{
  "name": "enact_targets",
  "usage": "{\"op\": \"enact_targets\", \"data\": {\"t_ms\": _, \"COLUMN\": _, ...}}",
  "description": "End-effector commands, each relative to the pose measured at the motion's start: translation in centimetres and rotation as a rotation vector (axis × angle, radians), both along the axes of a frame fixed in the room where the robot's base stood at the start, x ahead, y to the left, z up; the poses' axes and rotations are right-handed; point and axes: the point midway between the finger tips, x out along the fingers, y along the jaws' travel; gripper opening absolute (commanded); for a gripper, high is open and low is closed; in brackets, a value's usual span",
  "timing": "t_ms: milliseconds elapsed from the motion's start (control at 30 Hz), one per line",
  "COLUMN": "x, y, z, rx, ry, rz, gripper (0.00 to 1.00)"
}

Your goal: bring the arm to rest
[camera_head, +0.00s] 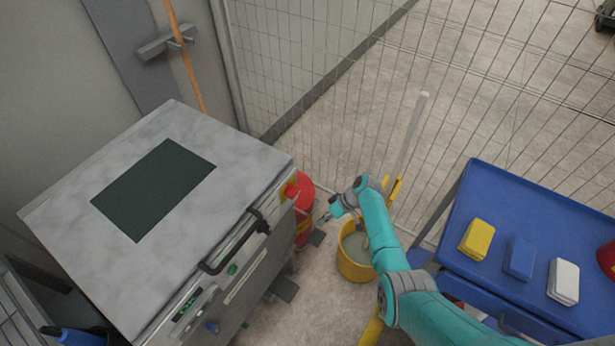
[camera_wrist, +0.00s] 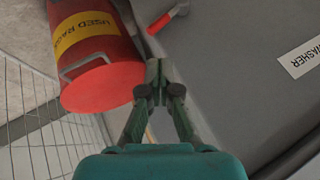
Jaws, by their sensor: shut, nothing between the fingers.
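My arm, teal with grey joints, reaches from the lower right of the head view up to the space between the grey machine (camera_head: 160,240) and the blue cart (camera_head: 500,190). My gripper (camera_head: 332,212) is at its end, small in the head view, near the machine's right side and above the yellow bucket (camera_head: 352,268). In the wrist view my gripper (camera_wrist: 155,68) has its fingertips together with nothing between them. The red used-rags can (camera_wrist: 105,88) shows left of the fingers there, and a grey panel of the machine fills the right.
Yellow, blue and white blocks (camera_head: 478,240) and a red object (camera_head: 607,258) lie on the cart. A wire mesh fence (camera_head: 330,90) stands behind. The machine has a front handle (camera_head: 225,255). A pale pole (camera_head: 408,140) rises behind the bucket. Bare floor (camera_head: 305,310) shows between machine and bucket.

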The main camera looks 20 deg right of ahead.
Motion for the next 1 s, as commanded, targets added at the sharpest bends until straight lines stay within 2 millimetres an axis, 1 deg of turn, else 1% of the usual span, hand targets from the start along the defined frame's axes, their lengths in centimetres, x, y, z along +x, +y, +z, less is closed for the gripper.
{"op": "enact_targets", "data": {"t_ms": 167, "x": 0.0, "y": 0.0, "z": 0.0, "rx": 0.000, "ry": 0.000, "rz": 0.000, "gripper": 0.00}}
{"op": "enact_targets", "data": {"t_ms": 233, "x": -0.3, "y": 0.2, "z": -0.4, "rx": -0.005, "ry": 0.000, "rz": -0.005, "gripper": 0.00}}
{"op": "enact_targets", "data": {"t_ms": 267, "x": -0.5, "y": 0.3, "z": -0.6, "rx": -0.008, "ry": 0.000, "rz": -0.009, "gripper": 0.00}}
{"op": "enact_targets", "data": {"t_ms": 367, "x": -2.0, "y": 1.0, "z": -2.3, "rx": -0.034, "ry": -0.003, "rz": -0.037, "gripper": 0.00}}
{"op": "enact_targets", "data": {"t_ms": 500, "x": -5.2, "y": 2.2, "z": -5.4, "rx": -0.094, "ry": -0.022, "rz": -0.108, "gripper": 0.00}}
{"op": "enact_targets", "data": {"t_ms": 600, "x": -7.9, "y": 3.1, "z": -7.2, "rx": -0.139, "ry": -0.042, "rz": -0.165, "gripper": 0.00}}
{"op": "enact_targets", "data": {"t_ms": 700, "x": -10.6, "y": 3.8, "z": -8.6, "rx": -0.181, "ry": -0.069, "rz": -0.219, "gripper": 0.00}}
{"op": "enact_targets", "data": {"t_ms": 833, "x": -14.4, "y": 4.6, "z": -9.6, "rx": -0.229, "ry": -0.108, "rz": -0.287, "gripper": 0.00}}
{"op": "enact_targets", "data": {"t_ms": 1000, "x": -19.4, "y": 5.4, "z": -9.6, "rx": -0.283, "ry": -0.170, "rz": -0.372, "gripper": 0.00}}
